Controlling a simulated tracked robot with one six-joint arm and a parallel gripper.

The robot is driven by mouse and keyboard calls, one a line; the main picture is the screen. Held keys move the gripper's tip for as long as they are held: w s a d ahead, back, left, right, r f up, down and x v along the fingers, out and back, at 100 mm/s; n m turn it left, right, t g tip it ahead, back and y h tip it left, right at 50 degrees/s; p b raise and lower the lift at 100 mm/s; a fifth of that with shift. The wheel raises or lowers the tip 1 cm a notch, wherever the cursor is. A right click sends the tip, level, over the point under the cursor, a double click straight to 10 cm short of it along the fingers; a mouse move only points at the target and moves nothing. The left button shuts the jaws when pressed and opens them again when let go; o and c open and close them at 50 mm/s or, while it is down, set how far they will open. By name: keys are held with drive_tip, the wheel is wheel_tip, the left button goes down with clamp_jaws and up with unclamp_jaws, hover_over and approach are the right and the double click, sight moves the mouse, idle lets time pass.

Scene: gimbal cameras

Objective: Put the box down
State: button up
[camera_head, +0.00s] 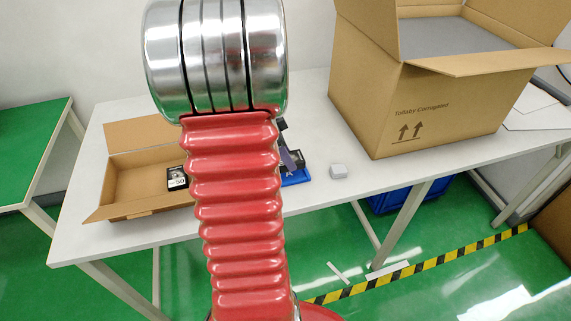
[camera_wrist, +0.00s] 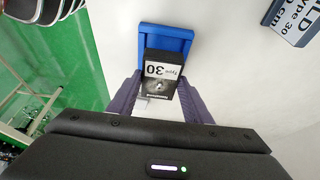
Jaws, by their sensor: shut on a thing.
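I cannot tell whether the box touches the tray or table. In the head view the blue tray (camera_head: 297,180) shows beside my red arm. My arm hides most of my gripper and the held box there.
A small open carton (camera_head: 130,203) with a black box marked "50" (camera_head: 177,178) stands at left. A large open cardboard box (camera_head: 385,110) fills the right. The white table (camera_head: 270,222) has bare space along its front.

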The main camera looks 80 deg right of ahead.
drive_tip(key=shift+f, duration=1.85)
drive_tip(key=shift+f, duration=0.1)
drive_tip(key=o, duration=1.1)
drive_tip(key=shift+o, duration=0.3)
drive_tip(key=v, duration=1.2)
